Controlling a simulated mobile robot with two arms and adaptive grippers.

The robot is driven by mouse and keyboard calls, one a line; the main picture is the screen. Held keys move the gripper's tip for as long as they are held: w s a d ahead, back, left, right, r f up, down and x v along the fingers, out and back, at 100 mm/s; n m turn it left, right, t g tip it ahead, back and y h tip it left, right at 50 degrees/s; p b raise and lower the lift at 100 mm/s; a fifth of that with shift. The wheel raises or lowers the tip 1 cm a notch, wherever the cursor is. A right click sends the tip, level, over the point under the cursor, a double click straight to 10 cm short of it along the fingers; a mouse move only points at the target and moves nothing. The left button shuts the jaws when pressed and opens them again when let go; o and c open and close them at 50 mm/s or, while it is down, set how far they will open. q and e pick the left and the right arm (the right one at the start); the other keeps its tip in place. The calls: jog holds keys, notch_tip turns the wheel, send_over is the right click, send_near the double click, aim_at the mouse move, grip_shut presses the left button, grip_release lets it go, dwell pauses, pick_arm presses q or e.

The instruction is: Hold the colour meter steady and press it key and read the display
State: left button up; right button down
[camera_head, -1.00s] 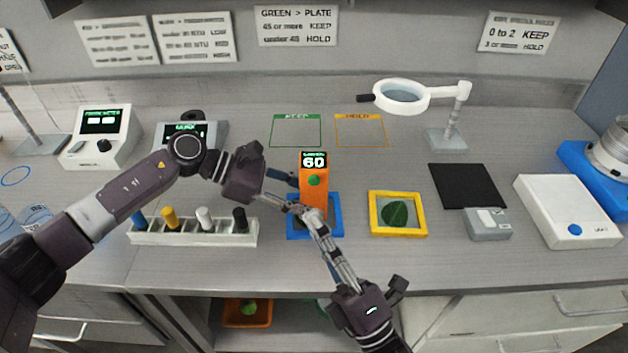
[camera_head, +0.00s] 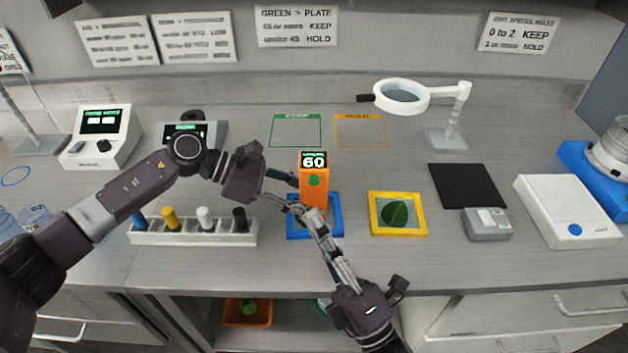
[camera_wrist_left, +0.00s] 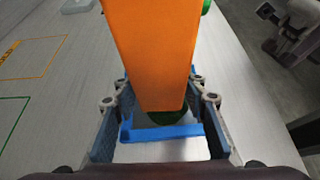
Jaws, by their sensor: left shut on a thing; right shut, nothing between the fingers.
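The orange colour meter (camera_head: 314,196) stands upright on a blue-framed plate (camera_head: 335,225) and its display (camera_head: 314,161) reads 60. A green key (camera_head: 314,181) is on its front face. My left gripper (camera_head: 290,190) is shut on the meter from the left; in the left wrist view the meter (camera_wrist_left: 152,55) is between its two fingers, with a bit of green leaf under its foot. My right gripper (camera_head: 310,213) is shut and empty, its tips close in front of the meter's lower part, below the key. I cannot tell whether they touch it.
A yellow-framed plate (camera_head: 424,222) with a leaf lies to the right, beside a small grey device (camera_head: 487,224) and a black mat (camera_head: 467,192). A rack (camera_head: 193,232) of coloured pens is at the left. Green and orange outlined zones and a magnifier (camera_head: 402,97) are behind.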

dwell(0.9)
pick_arm(q)
jog(key=o, duration=0.9)
jog(key=shift+o, duration=0.2)
